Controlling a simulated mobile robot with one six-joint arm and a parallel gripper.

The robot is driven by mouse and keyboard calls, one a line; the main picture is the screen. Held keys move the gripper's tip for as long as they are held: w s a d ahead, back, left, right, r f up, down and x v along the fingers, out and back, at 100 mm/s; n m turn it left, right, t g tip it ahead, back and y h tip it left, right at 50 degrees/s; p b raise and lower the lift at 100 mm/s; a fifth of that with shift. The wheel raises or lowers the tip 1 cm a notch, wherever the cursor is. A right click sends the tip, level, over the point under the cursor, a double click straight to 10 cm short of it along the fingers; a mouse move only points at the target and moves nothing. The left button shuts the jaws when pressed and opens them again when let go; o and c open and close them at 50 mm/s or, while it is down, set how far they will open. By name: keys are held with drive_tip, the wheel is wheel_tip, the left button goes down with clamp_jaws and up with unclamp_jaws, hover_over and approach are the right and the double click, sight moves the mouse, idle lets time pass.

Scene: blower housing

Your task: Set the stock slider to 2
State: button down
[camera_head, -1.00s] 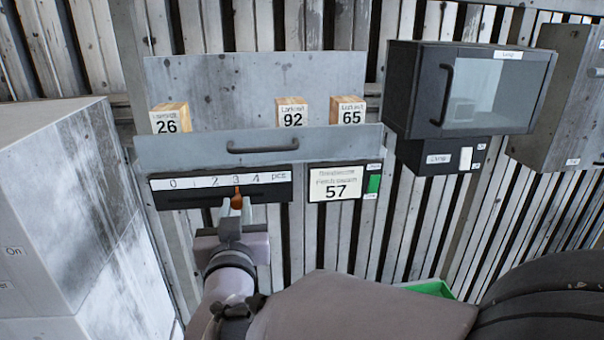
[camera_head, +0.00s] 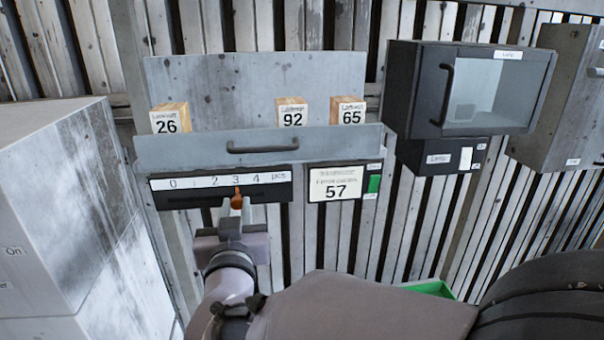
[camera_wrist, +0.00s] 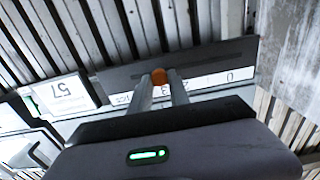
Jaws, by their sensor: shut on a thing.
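The stock slider is a dark panel (camera_head: 275,193) with a white scale strip numbered from 0 to 4 and marked "pcs". Its orange knob (camera_head: 237,194) stands just below the 3. My gripper (camera_head: 236,203) is shut on the knob from the front and below. In the wrist view the scale is upside down, and the orange knob (camera_wrist: 159,76) sits between the two fingertips (camera_wrist: 161,80). The 1 on the scale is hard to make out in the head view. The fingers hide part of the scale in the wrist view.
Above the slider is a grey drawer front (camera_head: 330,143) with a dark handle and wooden blocks labelled 26, 92 and 65. A sign reading 57 (camera_head: 335,186) with a green switch (camera_head: 374,184) is at right. A dark glass-fronted box (camera_head: 470,88) hangs further right. A grey cabinet (camera_head: 60,200) stands left.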

sight(217, 196)
drive_tip(key=a, duration=0.2)
drive_tip(key=s+a+b, duration=0.1)
drive_tip(key=a, duration=0.1)
drive_tip(key=c, duration=1.2)
unclamp_jaws()
drive_tip(key=b+v, duration=0.2)
drive_tip(key=v, duration=1.5)
drive_tip(key=shift+s, duration=0.25)
